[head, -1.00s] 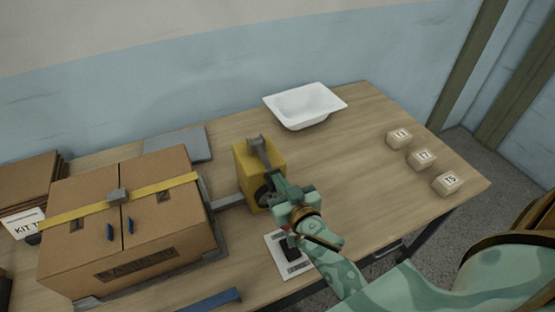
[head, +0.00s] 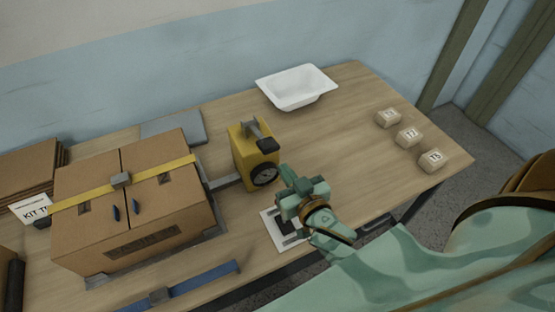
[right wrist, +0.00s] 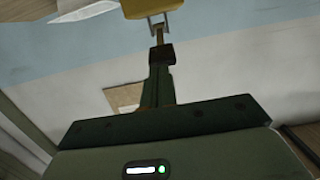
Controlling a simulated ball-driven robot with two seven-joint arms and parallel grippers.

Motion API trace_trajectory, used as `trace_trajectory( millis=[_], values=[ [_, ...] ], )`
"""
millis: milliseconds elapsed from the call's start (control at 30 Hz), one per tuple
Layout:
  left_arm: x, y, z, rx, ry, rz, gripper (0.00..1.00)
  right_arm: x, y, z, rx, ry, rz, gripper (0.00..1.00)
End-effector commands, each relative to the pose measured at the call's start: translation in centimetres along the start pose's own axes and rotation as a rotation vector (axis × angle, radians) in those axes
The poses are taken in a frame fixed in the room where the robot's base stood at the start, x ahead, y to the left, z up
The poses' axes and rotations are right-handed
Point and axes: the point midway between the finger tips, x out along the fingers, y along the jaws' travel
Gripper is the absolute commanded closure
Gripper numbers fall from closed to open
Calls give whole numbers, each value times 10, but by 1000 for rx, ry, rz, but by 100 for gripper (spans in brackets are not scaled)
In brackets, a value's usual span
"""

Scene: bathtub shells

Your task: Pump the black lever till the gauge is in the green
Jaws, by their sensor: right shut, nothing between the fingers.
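The yellow pump box (head: 244,160) stands upright on the table in the head view. Its lever has a grey arm (head: 251,128) on top and a black grip (head: 267,145) at the end, tilted toward me. The round black gauge (head: 264,174) is on the pump's front; its needle and any green zone are too small to read. My right gripper (head: 287,177) is shut and empty, in front of and right of the pump, apart from the lever. The pump's yellow body (right wrist: 152,7) also shows at the top of the right wrist view. My left gripper is out of view.
A strapped cardboard box (head: 140,215) stands left of the pump. A white tub shell (head: 297,88) lies behind it to the right. Several small labelled blocks (head: 408,137) sit at the right edge. The middle right is free.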

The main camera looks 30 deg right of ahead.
Motion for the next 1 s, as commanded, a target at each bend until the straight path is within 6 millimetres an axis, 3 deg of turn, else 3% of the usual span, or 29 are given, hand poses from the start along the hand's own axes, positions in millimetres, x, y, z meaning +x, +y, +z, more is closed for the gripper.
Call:
trace_trajectory(
  millis=[100, 300, 1000],
  values=[
    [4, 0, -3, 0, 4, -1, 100, -20, 0, 2, 1, 0, 1, 100],
    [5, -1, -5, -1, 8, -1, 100, -37, 0, 2, 0, 4, 0, 100],
    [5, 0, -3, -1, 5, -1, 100, -39, 0, 1, 0, 5, 0, 100]
  ],
)
